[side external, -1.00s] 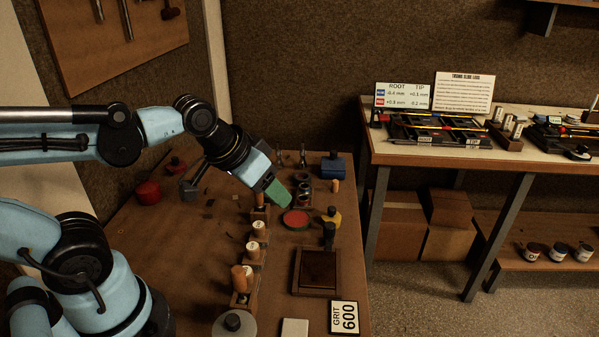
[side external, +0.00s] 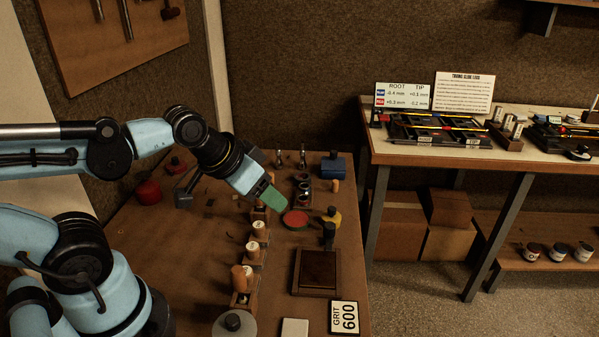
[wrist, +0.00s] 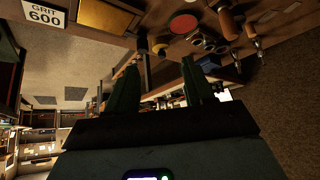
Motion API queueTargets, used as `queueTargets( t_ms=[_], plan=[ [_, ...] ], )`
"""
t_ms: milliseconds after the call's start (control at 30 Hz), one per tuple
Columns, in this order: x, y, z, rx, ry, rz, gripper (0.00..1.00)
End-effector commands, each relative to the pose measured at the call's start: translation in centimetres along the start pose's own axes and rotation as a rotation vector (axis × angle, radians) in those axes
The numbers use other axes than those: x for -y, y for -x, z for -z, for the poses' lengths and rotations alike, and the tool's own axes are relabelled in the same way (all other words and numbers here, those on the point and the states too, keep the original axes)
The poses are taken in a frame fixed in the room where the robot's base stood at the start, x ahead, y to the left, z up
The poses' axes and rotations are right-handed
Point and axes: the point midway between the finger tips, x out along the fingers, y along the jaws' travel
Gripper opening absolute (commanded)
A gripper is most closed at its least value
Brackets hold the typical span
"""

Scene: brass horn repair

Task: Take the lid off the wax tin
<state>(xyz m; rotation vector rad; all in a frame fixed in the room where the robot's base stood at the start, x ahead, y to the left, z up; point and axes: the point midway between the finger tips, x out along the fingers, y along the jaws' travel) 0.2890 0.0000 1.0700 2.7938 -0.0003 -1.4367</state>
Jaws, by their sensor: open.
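My gripper (side external: 281,206) has green fingers and is tilted down, just left of and above the red piece in the side view. In the wrist view my gripper (wrist: 160,63) shows its two fingers apart with nothing held between them. Whether the fingers touch anything is not clear.
Several white-topped pegs in a wooden rack (side external: 254,256) stand left of the red piece. A yellow piece (side external: 332,217) stands to its right, dark-ringed jars (side external: 303,187) behind. A wooden tray (side external: 317,272) and a grit 600 card (side external: 344,317) lie in front.

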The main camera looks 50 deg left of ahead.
Motion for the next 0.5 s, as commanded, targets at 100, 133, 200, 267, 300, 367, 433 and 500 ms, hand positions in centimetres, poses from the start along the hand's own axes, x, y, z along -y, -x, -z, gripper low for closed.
queueTargets(
  t_ms=[100, 133, 200, 267, 300, 367, 433, 500],
  plan=[
    [0.00, 0.00, 0.00, 0.000, 0.000, 0.000, 0.52],
    [0.00, 0.00, 0.00, 0.000, 0.000, 0.000, 0.51],
    [0.00, 0.00, 0.00, 0.000, 0.000, 0.000, 0.50],
    [0.00, 0.00, 0.00, 0.000, 0.000, 0.000, 0.50],
    [0.00, 0.00, 0.00, 0.000, 0.000, 0.000, 0.50],
    [0.00, 0.00, 0.02, 0.000, 0.000, 0.000, 0.50],
    [0.00, 0.04, 0.23, 0.006, 0.002, 0.000, 0.50],
    [-0.02, 0.12, 0.80, 0.021, 0.006, 0.000, 0.50]
  ],
)
